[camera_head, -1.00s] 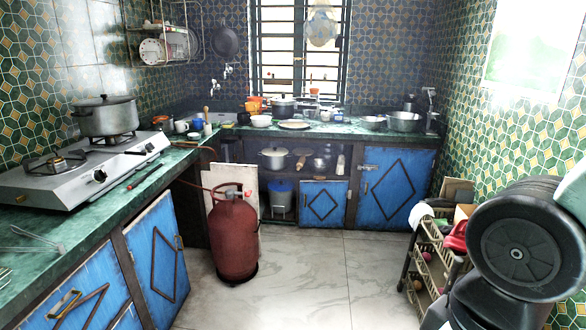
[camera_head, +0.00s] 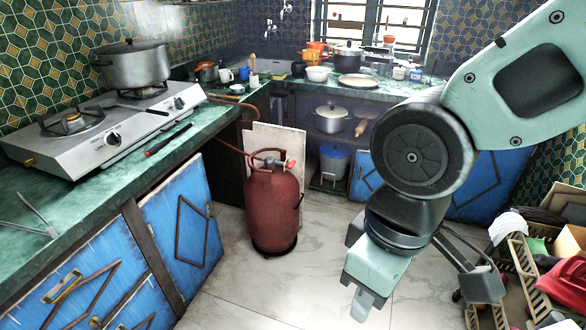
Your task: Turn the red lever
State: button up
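The red gas cylinder (camera_head: 272,212) stands upright on the tiled floor in front of a pale board. A small red lever (camera_head: 290,165) sits at the right of the valve on its top, inside the collar, where a hose joins. My gripper (camera_head: 363,303) hangs low at the end of my arm, right of the cylinder and nearer to me. It is apart from the cylinder and the lever. Its fingers are small and partly hidden, so I cannot tell whether they are open or shut.
The counter (camera_head: 110,205) with a gas hotplate (camera_head: 100,125) and a pot (camera_head: 133,66) runs along the left. A cluttered rack (camera_head: 517,262) stands at the right. The floor (camera_head: 225,285) in front of the cylinder is clear.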

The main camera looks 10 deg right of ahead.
aim_at(289, 165)
jog(key=i+z, duration=0.2)
jog(key=i, duration=0.3)
jog(key=i+z, duration=0.2)
jog(key=i, duration=0.3)
jog(key=i+j+z, duration=0.25)
jog(key=i, duration=0.2)
jog(key=i+j+z, duration=0.2)
jog(key=i, duration=0.3)
